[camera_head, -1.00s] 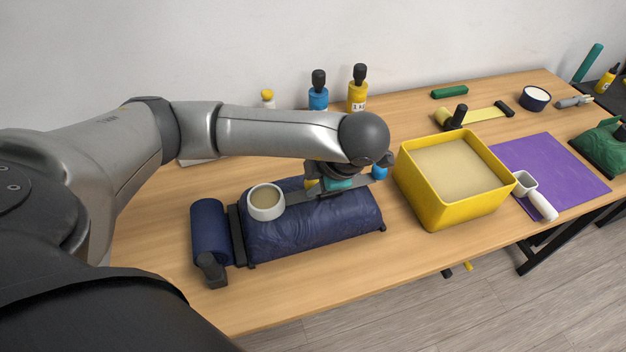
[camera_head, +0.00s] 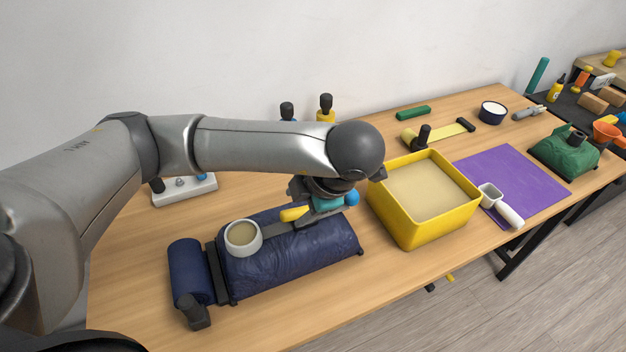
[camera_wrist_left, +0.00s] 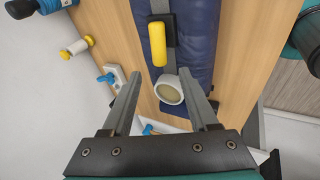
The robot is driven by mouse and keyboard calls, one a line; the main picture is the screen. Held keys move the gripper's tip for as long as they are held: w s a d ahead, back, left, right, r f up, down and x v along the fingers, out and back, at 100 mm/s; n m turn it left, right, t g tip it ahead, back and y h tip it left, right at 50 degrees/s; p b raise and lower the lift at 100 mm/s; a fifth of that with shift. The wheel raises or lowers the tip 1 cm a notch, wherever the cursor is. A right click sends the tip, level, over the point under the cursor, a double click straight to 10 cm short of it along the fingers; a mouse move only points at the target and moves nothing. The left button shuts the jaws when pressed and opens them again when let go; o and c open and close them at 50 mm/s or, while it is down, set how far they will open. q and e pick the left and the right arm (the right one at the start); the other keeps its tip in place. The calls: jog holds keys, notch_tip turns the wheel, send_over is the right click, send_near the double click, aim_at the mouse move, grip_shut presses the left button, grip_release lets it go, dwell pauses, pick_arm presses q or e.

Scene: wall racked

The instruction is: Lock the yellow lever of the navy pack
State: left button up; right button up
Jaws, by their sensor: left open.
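The navy pack (camera_head: 295,262) lies on the wooden bench, with a dark strap along its top. The yellow lever (camera_head: 294,213) lies along that strap, beside a white round cup (camera_head: 243,238). In the left wrist view the lever (camera_wrist_left: 157,45) lies lengthwise on the dark strap over the navy pack (camera_wrist_left: 199,48), with the cup (camera_wrist_left: 169,92) nearer the camera. My left gripper (camera_wrist_left: 160,73) is open and empty; lever and cup show between its finger lines, apart from the fingers. In the head view, the wrist partly covers the pack's far side. My right gripper is not in view.
A yellow bin (camera_head: 425,230) stands just right of the pack. A navy roll (camera_head: 190,270) is at its left end. A white block with knobs (camera_head: 184,188) and bottles stand behind. A purple mat (camera_head: 525,175) holds a white scoop. The bench front edge is close.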

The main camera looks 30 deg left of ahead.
pick_arm(q)
jog(key=p+v, duration=0.2)
jog(key=v, duration=0.6)
jog(key=shift+s+d+r, duration=0.1)
dwell(0.3)
